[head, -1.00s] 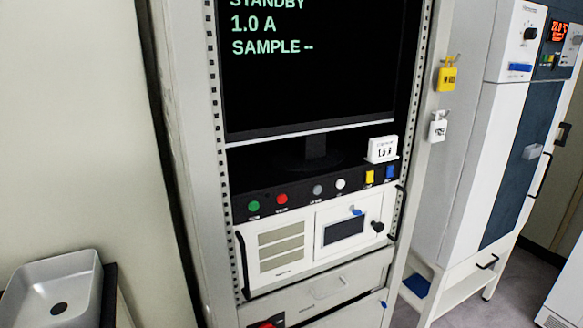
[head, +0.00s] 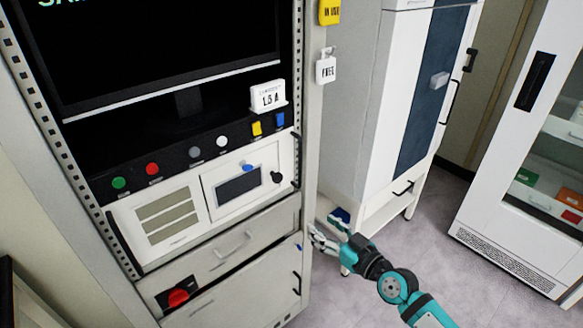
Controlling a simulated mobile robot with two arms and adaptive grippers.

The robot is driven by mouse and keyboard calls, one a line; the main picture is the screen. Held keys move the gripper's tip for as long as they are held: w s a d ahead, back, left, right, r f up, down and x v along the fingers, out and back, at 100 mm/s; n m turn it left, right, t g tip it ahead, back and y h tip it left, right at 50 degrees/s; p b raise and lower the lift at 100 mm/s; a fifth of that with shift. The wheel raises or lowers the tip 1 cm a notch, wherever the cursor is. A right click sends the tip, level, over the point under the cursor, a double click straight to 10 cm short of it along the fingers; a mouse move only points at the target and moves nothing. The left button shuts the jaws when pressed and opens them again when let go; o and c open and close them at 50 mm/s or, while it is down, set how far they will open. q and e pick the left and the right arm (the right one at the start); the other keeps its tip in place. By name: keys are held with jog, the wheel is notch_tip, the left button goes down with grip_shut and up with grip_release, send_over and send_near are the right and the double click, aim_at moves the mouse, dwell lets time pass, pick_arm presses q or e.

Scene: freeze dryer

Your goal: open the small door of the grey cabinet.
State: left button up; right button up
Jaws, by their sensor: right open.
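The grey cabinet (head: 312,120) is a tall rack at the left and centre of the head view. A white panel with a dark window (head: 240,187) and a black knob (head: 276,178) sits in its middle, closed. Below is a drawer front (head: 220,245) with a bow handle. Under that is a lower panel (head: 245,296) with a dark upright handle (head: 297,283) at its right edge, also closed. I cannot tell which is the small door. My right gripper (head: 314,238) is open and empty, by the cabinet's right front edge. My left gripper is out of view.
A glass-fronted white cabinet (head: 520,110) is at the far right. The floor (head: 425,245) between is clear. A red knob (head: 178,297) is at lower left.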

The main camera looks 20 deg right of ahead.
jog(key=y, duration=0.1)
send_near(279, 178)
jog(key=shift+n+t, duration=0.4)
jog(key=x, duration=0.3)
jog(key=p+x, duration=0.1)
jog(key=x, duration=0.3)
jog(key=f+p+x, duration=0.1)
jog(key=x, duration=0.2)
jog(key=shift+w+a, duration=0.15)
jog(key=shift+w, duration=0.15)
grip_shut()
